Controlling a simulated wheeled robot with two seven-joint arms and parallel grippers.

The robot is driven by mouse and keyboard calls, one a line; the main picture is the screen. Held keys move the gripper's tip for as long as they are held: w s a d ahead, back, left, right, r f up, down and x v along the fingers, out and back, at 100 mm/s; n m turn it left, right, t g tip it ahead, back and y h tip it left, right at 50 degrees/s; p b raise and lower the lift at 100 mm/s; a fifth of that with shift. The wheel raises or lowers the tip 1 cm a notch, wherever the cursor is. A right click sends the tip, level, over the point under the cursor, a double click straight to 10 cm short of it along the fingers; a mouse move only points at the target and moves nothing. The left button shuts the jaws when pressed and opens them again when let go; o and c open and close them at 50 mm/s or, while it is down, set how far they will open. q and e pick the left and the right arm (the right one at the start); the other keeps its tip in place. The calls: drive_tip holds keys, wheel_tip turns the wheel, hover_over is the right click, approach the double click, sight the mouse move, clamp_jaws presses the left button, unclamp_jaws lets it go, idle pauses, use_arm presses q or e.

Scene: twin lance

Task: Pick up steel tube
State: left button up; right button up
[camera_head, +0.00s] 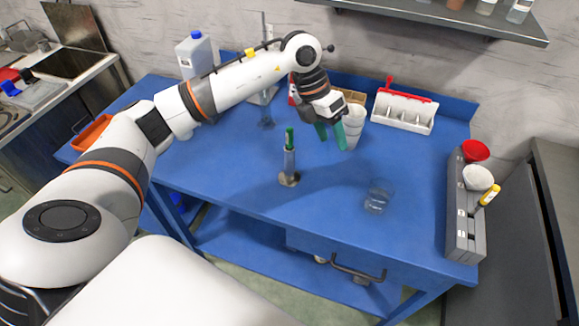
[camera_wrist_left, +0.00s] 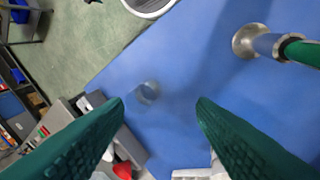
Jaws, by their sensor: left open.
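The steel tube (camera_head: 290,166) stands upright on the blue table, with a round base and a green upper part. In the left wrist view the tube (camera_wrist_left: 267,44) is at the upper right, its green end cut off by the frame edge. My left gripper (camera_head: 332,141) is open and empty, above the table to the right of the tube and apart from it. Its green fingers (camera_wrist_left: 160,105) are spread wide in the wrist view, with the tube outside the gap between them. My right gripper is not in view.
A clear glass beaker (camera_head: 378,196) stands on the table front right. A white cup stack (camera_head: 354,126) is close behind the gripper. A white rack (camera_head: 403,110) stands at the back. A grey holder (camera_head: 461,220) lines the right edge. Clear table surrounds the tube's front.

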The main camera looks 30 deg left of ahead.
sight(290, 144)
use_arm(q)
drive_tip(key=a+r+y, duration=0.1)
drive_tip(key=a, duration=0.2)
drive_tip(key=a+n+y, duration=0.1)
drive_tip(key=a+y, duration=0.1)
drive_tip(key=a, duration=0.2)
drive_tip(key=a+r+y, duration=0.1)
drive_tip(key=a, duration=0.2)
drive_tip(key=shift+a+r+n+g, duration=0.3)
drive_tip(key=shift+r+n+g, duration=0.05)
drive_tip(key=shift+n+g, duration=0.05)
drive_tip(key=shift+s+a+f+y, duration=0.1)
drive_tip(key=shift+a+y, duration=0.2)
wheel_tip(290, 144, down, 6)
drive_tip(key=shift+f+p, duration=0.1)
drive_tip(key=shift+p, duration=1.1)
drive_tip(key=shift+d+f+p, duration=0.15)
drive_tip(key=shift+f+p, duration=0.3)
drive_tip(key=f+p, duration=0.1)
drive_tip(key=f, duration=0.2)
drive_tip(key=shift+d+f+p, duration=0.2)
drive_tip(key=shift+f+p, duration=0.15)
drive_tip(key=shift+p, duration=0.05)
drive_tip(key=shift+f, duration=0.45)
drive_tip(key=shift+c, duration=0.3)
drive_tip(key=shift+w+r, duration=0.1)
drive_tip(key=shift+w, duration=0.1)
clamp_jaws()
